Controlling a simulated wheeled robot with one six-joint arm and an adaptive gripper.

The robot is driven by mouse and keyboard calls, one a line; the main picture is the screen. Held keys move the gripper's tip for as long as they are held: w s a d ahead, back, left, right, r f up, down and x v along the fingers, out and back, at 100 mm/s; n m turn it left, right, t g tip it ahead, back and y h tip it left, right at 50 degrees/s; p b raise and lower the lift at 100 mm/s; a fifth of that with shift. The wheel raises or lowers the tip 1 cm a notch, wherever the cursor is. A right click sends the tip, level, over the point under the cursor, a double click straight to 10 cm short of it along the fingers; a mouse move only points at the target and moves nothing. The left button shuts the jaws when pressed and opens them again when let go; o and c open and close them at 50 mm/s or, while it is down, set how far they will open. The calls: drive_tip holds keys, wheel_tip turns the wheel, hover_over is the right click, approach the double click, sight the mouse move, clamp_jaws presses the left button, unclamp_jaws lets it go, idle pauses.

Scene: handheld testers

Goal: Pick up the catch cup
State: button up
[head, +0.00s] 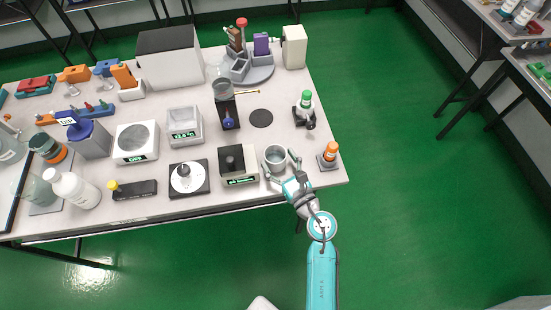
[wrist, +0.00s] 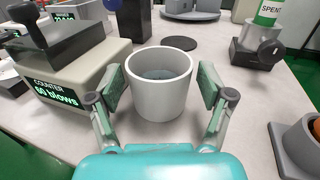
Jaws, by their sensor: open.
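The catch cup appears to be the light grey open-topped cup (head: 275,158) near the front right of the table. It stands upright, and it also shows in the middle of the wrist view (wrist: 160,92). My gripper (head: 280,168) is open at the cup, and in the wrist view (wrist: 162,90) one finger pad is on each side of it. A gap shows between the cup and each pad. The cup's inside bottom shows as a darker grey; its underside is hidden.
A counter device (wrist: 75,75) reading 60 blows stands close left of the cup. An orange-topped item in a grey holder (head: 329,155) is close right. A dark disc (head: 261,118) lies flat on the table (head: 240,205).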

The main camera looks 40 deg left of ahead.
drive_tip(key=shift+x, duration=0.75)
drive_tip(key=c, duration=1)
wheel_tip(320, 180, up, 10)
drive_tip(key=shift+s+f, duration=0.1)
drive_tip(key=shift+s, duration=0.05)
